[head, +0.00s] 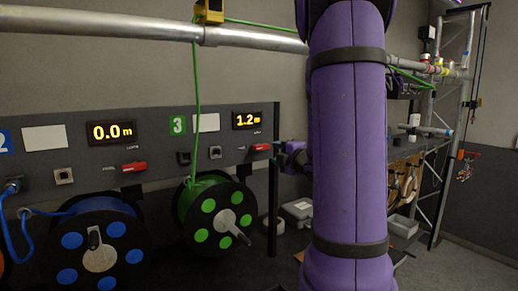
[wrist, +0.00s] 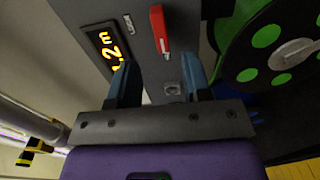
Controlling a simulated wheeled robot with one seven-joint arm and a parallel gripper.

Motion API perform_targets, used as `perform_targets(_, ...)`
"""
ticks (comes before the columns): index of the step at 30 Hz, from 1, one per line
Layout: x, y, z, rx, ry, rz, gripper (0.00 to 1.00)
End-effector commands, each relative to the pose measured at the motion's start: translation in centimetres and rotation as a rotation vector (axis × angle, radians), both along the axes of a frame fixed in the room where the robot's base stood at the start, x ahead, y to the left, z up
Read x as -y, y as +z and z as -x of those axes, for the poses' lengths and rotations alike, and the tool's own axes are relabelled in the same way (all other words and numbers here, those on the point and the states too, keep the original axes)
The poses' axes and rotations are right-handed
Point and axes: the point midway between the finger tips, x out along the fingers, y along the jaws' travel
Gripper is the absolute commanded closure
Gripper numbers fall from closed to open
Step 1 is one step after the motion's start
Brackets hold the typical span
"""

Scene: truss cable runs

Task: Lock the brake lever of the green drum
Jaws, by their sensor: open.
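The green drum (head: 213,215) has black flanges with green discs and a crank; green cable is wound on it. It also shows at the right of the wrist view (wrist: 270,45). Its red brake lever (head: 261,147) is on the grey panel, below the 1.2 m display (head: 247,120). In the wrist view the lever (wrist: 160,30) lies just beyond my fingertips, roughly in line with the gap. My gripper (wrist: 160,78) is open and empty, facing the panel. In the head view my gripper (head: 281,150) is just right of the lever, partly hidden by my arm.
The blue drum (head: 97,245) stands to the left, with its own red lever (head: 134,167) and a 0.0 m display (head: 111,132). A metal pipe (head: 120,25) runs above. A dark post (head: 273,210) stands right of the green drum. Grey boxes (head: 298,210) sit behind.

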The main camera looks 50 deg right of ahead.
Motion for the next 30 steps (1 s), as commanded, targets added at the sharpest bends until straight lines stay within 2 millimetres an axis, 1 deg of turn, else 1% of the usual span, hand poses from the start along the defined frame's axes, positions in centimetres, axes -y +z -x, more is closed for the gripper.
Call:
perform_targets(1, 0.1, -0.1, -0.9, -0.003, 0.003, 0.0, 0.55)
perform_targets(3, 0.4, -0.1, -2.2, -0.002, 0.003, 0.001, 0.55)
perform_targets(9, 1.2, -0.1, -5.6, -0.001, 0.002, 0.001, 0.55)
perform_targets(15, 1.8, 0.0, -7.9, -0.001, 0.0, -0.002, 0.55)
perform_targets(21, 2.0, 0.0, -8.7, -0.001, 0.0, -0.002, 0.55)
perform_targets(28, 2.0, 0.0, -8.8, -0.001, 0.0, -0.002, 0.55)
perform_targets(29, 2.0, 0.0, -8.8, -0.001, 0.0, -0.002, 0.6)
perform_targets(30, 2.0, 0.0, -8.8, -0.001, 0.0, -0.002, 0.69)
